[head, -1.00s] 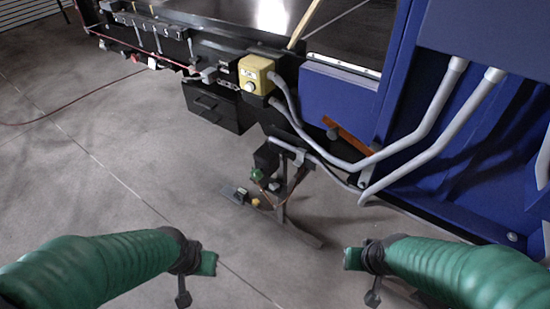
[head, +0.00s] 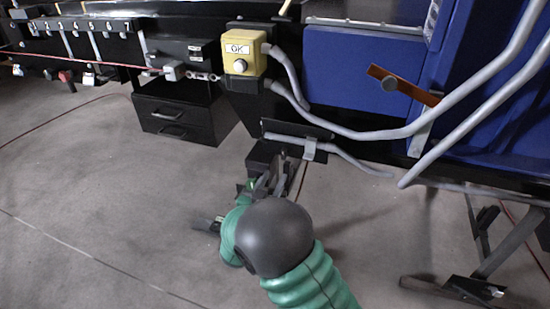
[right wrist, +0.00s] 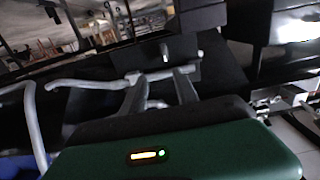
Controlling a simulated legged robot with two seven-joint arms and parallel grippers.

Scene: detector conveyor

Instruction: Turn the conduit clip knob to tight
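A grey conduit (head: 345,155) runs along a black bracket plate (head: 285,128) below the yellow box. A light clip (head: 310,148) sits on this conduit; I cannot tell whether it carries the knob or how that is set. My right gripper (head: 272,182) is just below the bracket, partly hidden by my green-sleeved wrist. My left gripper is out of view.
A yellow box (head: 245,50) marked OK hangs above the bracket. An orange bar (head: 405,86) with a grey round knob is on the blue housing (head: 360,65) at right. A black drawer unit (head: 185,118) stands at left. The floor in front is clear.

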